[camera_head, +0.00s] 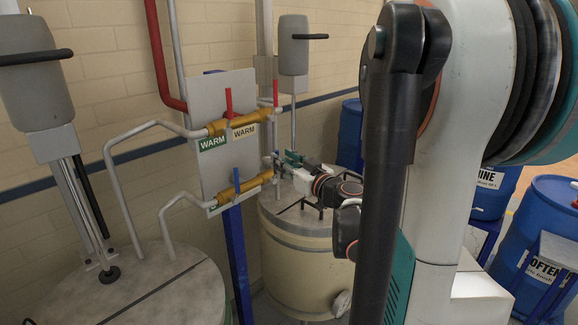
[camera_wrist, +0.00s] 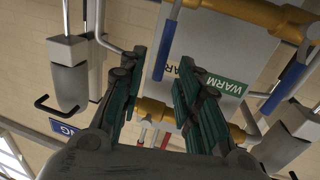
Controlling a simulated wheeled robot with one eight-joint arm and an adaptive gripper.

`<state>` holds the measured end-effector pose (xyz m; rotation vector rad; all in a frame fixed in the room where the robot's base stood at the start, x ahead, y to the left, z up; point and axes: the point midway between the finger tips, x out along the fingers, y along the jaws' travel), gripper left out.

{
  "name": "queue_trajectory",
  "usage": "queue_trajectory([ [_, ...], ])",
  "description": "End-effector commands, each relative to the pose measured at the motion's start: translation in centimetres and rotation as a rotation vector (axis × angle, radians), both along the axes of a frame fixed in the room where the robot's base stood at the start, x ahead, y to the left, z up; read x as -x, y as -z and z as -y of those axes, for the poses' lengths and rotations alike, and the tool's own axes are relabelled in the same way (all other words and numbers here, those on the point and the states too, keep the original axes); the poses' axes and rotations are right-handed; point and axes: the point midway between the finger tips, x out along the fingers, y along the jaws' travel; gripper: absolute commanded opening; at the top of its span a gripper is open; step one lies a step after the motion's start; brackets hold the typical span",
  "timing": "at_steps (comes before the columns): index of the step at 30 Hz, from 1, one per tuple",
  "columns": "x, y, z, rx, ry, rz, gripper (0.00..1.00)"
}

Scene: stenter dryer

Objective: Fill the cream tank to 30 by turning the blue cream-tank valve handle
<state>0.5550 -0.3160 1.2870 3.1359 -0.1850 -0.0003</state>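The cream tank (camera_head: 296,250) is a round cream-coloured vessel with a grey lid, right of the valve panel (camera_head: 232,125). In the wrist view, a blue valve handle (camera_wrist: 165,45) hangs from the brass pipe and appears in the gap between my gripper's fingertips (camera_wrist: 165,65). It seems to be the cream-tank handle. A second blue handle (camera_wrist: 289,76) is further right. My gripper (camera_head: 282,160) has its teal fingers apart beside the panel's right edge, above the cream tank. Contact with the handle cannot be seen. In the head view my gripper hides the nearer handle. No fill reading is legible.
Brass pipes (camera_head: 238,122) with red handles (camera_head: 229,103) run across the upper panel, near WARM labels. A grey tank (camera_head: 160,295) stands left, with a mixer above it. A blue post (camera_head: 238,250) supports the panel. Blue drums (camera_head: 545,220) stand right.

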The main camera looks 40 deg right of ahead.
Motion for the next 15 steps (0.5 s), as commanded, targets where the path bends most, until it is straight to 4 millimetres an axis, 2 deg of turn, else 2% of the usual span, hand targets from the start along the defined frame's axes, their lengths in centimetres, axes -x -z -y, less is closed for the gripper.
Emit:
queue_trajectory([
  [15,-3.3,0.0,0.4,0.000,-0.001,0.000,0.31],
])
